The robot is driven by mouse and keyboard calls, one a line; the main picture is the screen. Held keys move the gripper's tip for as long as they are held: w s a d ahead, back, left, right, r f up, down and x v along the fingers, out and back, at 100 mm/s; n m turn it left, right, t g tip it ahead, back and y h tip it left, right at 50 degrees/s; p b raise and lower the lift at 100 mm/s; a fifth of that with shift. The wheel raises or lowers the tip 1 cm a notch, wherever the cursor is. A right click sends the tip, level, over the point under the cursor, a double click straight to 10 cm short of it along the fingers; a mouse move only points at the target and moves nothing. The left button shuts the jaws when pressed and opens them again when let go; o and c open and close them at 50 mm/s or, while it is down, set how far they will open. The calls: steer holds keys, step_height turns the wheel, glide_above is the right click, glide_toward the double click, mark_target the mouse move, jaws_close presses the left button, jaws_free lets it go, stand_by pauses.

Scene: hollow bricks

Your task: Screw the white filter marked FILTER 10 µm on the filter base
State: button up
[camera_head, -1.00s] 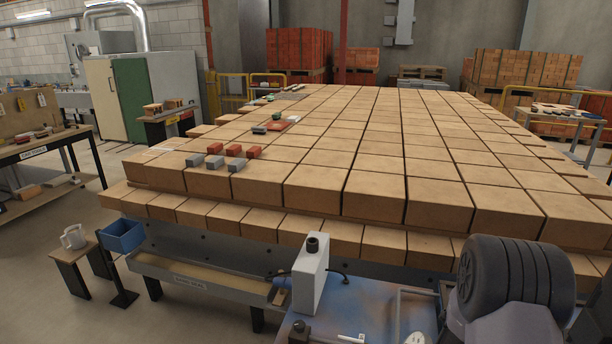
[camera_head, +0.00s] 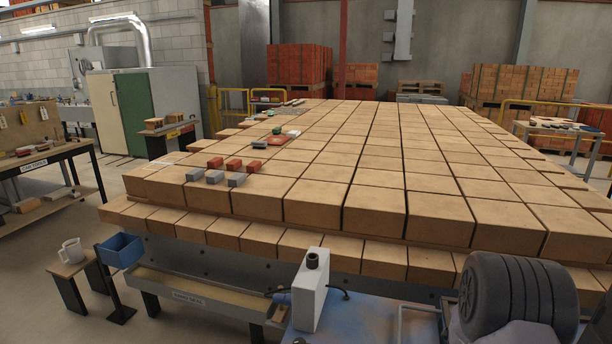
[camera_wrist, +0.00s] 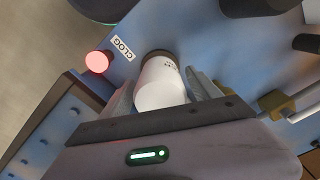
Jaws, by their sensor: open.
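The white filter (camera_wrist: 161,86) is a cylinder, seen in the wrist view between the two fingers of my gripper (camera_wrist: 161,92). Part of its dark print shows near its far end, too small to read. My gripper is open, with one finger on each side of the filter; whether a finger touches it I cannot tell. A dark round part (camera_wrist: 158,53) shows at the filter's far end, against the blue panel; it may be the filter base. The joint between them is mostly hidden. My gripper is not in the head view.
A red lit lamp (camera_wrist: 97,62) sits left of the filter, beside a CLOG label (camera_wrist: 124,49). A yellow fitting (camera_wrist: 277,103) and dark parts lie to the right. In the head view, stacked bricks (camera_head: 375,210) fill the middle and a white block (camera_head: 309,292) stands in front.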

steer(key=n, duration=0.8)
steer(key=shift+n, duration=0.3)
steer(key=n, duration=0.7)
steer(key=shift+n+p, duration=0.3)
steer(key=shift+n, duration=0.1)
jaws_close()
steer(key=shift+m+b, duration=0.6)
steer(key=shift+m, duration=0.9)
steer(key=shift+f+m+b, duration=0.15)
steer(key=shift+m+b, duration=0.35)
steer(key=shift+m, duration=0.9)
